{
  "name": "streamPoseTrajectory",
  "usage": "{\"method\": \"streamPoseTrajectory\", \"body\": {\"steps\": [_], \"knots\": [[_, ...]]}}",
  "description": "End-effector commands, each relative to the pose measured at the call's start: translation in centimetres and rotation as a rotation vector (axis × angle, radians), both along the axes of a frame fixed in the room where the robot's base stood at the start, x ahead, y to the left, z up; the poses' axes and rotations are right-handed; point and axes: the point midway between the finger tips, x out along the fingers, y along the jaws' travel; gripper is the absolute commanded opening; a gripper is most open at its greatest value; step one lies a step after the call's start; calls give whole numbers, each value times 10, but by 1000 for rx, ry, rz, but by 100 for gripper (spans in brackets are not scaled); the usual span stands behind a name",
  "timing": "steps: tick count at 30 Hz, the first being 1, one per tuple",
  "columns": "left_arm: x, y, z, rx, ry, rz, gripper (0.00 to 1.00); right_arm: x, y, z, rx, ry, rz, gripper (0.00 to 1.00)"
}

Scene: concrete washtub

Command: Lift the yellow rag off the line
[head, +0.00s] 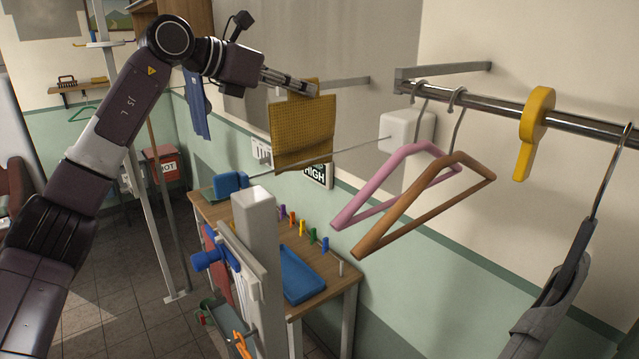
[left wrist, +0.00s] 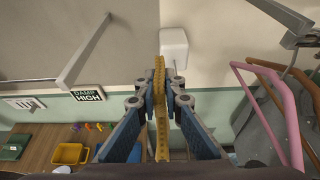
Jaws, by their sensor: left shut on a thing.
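The yellow rag (head: 301,135) hangs from my left gripper (head: 303,88) in the head view, with a waffle-like surface. The gripper is shut on its top edge. In the left wrist view the rag (left wrist: 160,125) shows edge-on as a narrow strip between the fingers of my left gripper (left wrist: 158,101). The thin line (head: 357,150) runs from a blue block to a white wall box, passing by the rag's lower edge in the head view. I cannot tell whether the rag touches it. My right gripper is out of view.
A metal rail (head: 480,98) at right carries a pink hanger (head: 388,182), a wooden hanger (head: 430,205) and a yellow clamp (head: 535,130). A wooden table (head: 340,287) below holds a blue tray (head: 298,278) and several coloured pegs. A grey post (head: 258,235) stands in front.

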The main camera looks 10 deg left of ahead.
Motion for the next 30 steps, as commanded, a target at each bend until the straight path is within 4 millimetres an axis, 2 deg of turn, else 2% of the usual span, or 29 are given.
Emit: {"method": "streamPoseTrajectory", "body": {"steps": [30], "knots": [[37,47,1,-2,0,2,0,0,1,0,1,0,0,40]]}}
